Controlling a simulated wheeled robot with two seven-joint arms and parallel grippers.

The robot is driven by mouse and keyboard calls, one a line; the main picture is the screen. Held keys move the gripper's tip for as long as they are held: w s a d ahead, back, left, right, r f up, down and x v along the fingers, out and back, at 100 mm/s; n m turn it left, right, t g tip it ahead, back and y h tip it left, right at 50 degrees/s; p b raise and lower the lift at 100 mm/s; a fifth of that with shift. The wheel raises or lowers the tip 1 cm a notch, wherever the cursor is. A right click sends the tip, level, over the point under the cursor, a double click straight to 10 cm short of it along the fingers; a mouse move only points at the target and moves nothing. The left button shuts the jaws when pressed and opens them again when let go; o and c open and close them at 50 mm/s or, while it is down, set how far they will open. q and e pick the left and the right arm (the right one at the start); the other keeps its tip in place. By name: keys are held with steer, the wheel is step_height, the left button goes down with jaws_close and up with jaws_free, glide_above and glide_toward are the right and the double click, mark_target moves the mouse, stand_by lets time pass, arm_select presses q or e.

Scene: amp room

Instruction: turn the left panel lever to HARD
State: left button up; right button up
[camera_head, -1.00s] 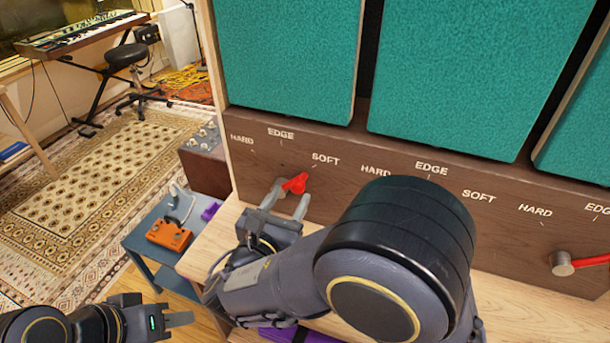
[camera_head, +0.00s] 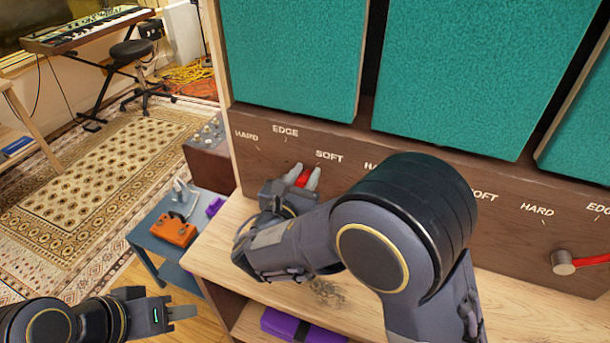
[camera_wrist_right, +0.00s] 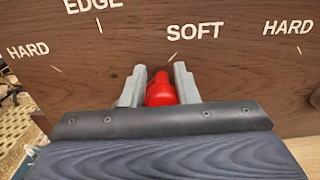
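The left panel lever (camera_head: 304,178) is red and sits low on the brown panel (camera_head: 345,195), below the SOFT label (camera_head: 330,156). In the right wrist view the lever (camera_wrist_right: 160,90) points up towards SOFT (camera_wrist_right: 195,31), with HARD (camera_wrist_right: 28,50) and EDGE at the left. My right gripper (camera_head: 304,176) has one finger on each side of the lever. In the wrist view the fingers (camera_wrist_right: 160,86) appear closed against its wide lower part, with slim gaps near its tip. My left gripper (camera_head: 182,312) is away at the lower left, seen side-on; its opening is hidden.
A wooden ledge (camera_head: 225,245) runs below the panel, with a purple item (camera_head: 300,325) on a shelf underneath. An orange box (camera_head: 174,230) stands on a low blue table at the left. Another red lever (camera_head: 590,261) is at the far right. Teal pads stand above.

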steer(key=shift+d+f, duration=0.1)
jaws_close()
